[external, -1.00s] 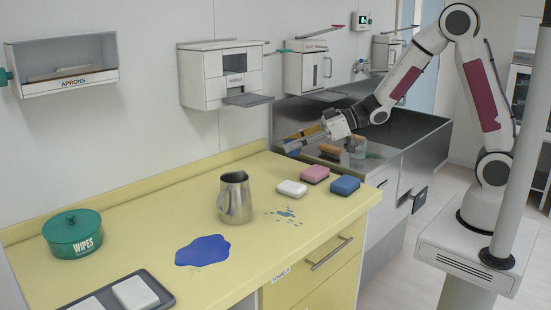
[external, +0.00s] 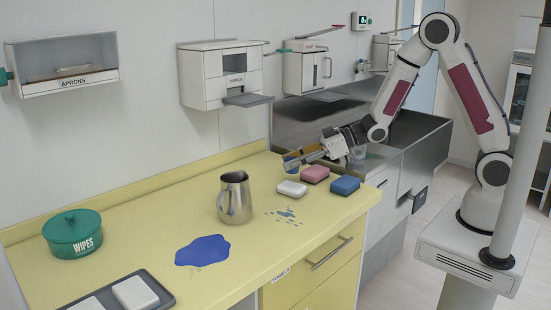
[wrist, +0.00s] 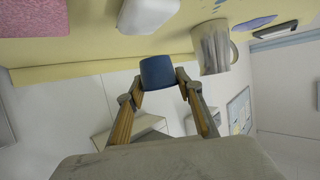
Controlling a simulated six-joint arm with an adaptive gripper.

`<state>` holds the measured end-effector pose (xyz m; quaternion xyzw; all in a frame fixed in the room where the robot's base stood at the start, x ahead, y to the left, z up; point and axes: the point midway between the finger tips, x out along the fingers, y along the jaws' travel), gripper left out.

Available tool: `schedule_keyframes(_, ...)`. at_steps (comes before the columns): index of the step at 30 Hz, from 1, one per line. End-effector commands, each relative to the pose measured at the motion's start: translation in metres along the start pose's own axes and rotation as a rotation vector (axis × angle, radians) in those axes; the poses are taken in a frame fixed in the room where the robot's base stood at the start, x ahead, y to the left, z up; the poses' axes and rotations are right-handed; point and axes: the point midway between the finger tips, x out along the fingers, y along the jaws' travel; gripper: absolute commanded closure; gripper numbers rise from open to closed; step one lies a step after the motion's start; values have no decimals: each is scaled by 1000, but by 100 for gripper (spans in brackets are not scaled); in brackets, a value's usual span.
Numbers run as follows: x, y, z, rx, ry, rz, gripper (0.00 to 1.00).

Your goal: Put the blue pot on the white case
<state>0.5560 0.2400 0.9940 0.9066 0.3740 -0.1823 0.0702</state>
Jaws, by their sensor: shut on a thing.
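The blue pot (wrist: 158,73) is a small cup-like thing between the fingertips of my gripper (wrist: 160,84) in the wrist view. My gripper is shut on it. In the external view, my gripper (external: 296,160) is by the counter's sink-side end, with the blue pot (external: 289,164) partly hidden at its tip. A small white block (external: 291,188) lies on the counter just in front of it, and shows in the wrist view (wrist: 148,14). Flat white pieces, one clear (external: 135,292), lie in a grey tray at lower left. I cannot tell which white thing is the case.
A pink block (external: 315,174) and a blue block (external: 345,186) lie beside the white block. A steel jug (external: 234,197) stands to their left. The sink (external: 410,140) is at right.

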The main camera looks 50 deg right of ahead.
Motion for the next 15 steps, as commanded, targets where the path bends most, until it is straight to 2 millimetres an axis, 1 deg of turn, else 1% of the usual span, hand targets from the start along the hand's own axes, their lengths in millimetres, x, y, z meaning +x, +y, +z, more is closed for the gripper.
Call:
schedule_keyframes(8,1,0,2,1,-1,0,75)
schedule_keyframes(15,7,0,19,2,-3,0,75)
